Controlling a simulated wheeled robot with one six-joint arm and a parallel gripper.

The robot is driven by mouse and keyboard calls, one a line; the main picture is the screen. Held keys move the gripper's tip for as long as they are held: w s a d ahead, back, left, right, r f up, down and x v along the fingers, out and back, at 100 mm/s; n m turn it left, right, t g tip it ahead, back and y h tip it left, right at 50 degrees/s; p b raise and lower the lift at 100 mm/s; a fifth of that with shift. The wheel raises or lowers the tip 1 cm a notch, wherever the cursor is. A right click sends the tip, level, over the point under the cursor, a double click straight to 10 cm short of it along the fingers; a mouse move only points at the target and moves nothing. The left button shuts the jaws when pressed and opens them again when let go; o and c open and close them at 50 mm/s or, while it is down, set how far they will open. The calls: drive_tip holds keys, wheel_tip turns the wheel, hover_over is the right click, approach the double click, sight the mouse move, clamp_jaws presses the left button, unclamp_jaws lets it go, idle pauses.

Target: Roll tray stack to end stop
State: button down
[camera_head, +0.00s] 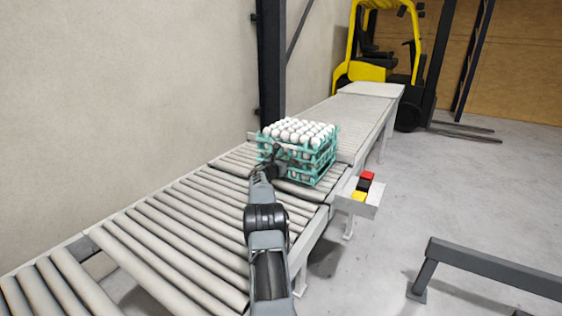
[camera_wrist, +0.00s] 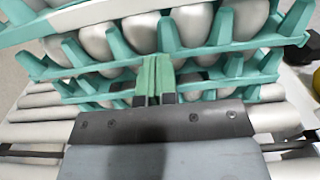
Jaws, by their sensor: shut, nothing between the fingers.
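The tray stack (camera_head: 318,158) is a pile of teal egg trays filled with white eggs. It stands upright on the roller conveyor (camera_head: 190,215), near where the rollers meet a flatter section. My gripper (camera_head: 272,158) is at the near side of the stack. In the wrist view its green fingertips (camera_wrist: 154,72) are shut together with nothing between them. They sit right in front of the teal tray edges (camera_wrist: 225,50) and look to be at or against them; exact contact cannot be told. I cannot make out an end stop for certain.
The flatter conveyor section (camera_head: 350,118) runs on behind the stack. A small box with red, black and yellow buttons (camera_head: 364,187) is fixed at the conveyor's right side. A wall and dark post (camera_head: 270,60) border the left. A yellow forklift (camera_head: 375,72) stands behind. A dark rail (camera_head: 490,265) is at lower right.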

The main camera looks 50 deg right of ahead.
drive_tip(key=shift+a, duration=0.1)
drive_tip(key=s+a+b, duration=0.1)
drive_tip(key=a+b, duration=0.3)
drive_tip(key=a, duration=0.9)
drive_tip(key=shift+s+a+b, duration=0.15)
drive_tip(key=shift+a+b, duration=0.2)
drive_tip(key=shift+a, duration=0.05)
